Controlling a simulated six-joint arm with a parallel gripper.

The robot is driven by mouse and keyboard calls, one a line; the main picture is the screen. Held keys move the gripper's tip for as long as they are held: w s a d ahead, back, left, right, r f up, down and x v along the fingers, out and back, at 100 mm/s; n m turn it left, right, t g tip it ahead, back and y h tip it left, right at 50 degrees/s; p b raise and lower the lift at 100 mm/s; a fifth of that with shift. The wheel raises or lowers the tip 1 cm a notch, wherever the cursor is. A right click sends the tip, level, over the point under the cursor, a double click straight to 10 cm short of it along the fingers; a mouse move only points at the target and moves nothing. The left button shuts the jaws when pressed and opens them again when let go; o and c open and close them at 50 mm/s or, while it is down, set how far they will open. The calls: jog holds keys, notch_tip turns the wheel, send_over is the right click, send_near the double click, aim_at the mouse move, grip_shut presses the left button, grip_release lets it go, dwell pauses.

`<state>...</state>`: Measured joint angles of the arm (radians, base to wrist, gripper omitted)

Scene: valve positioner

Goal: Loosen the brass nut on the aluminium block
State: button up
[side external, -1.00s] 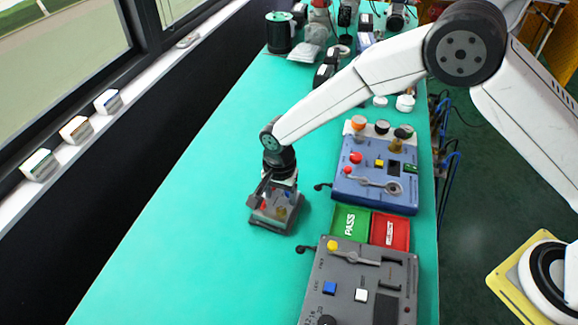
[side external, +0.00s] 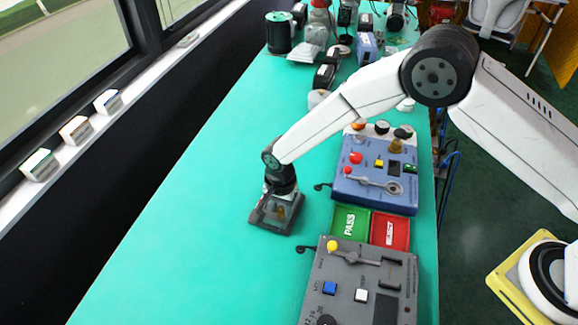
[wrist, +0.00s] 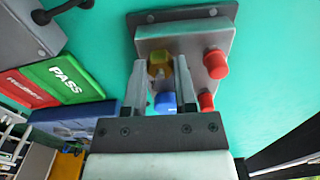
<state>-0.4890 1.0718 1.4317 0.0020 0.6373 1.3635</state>
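The aluminium block (wrist: 187,38) sits on a dark base plate on the green bench; in the side external view the block (side external: 277,210) is partly hidden below my wrist. The brass nut (wrist: 160,66) is on the block's near face in the wrist view. My gripper (wrist: 161,62) reaches toward the block, one finger on each side of the nut. The fingers look open, with narrow gaps to the nut; contact is not clear. A blue part (wrist: 165,102) shows between the fingers, below the nut in the picture.
Red caps (wrist: 215,64) stick out of the block beside the right finger. A green PASS tray (side external: 350,221) and a red tray (side external: 389,230) lie right of the block, between a blue panel (side external: 375,181) and a grey panel (side external: 360,288). Bench left of the block is clear.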

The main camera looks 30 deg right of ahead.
grip_shut()
jog(key=shift+n, duration=0.4)
jog(key=n, duration=1)
jog(key=shift+w+n, duration=0.1)
jog(key=shift+n, duration=0.2)
jog(key=n, duration=1.2)
jog(key=shift+n, duration=0.4)
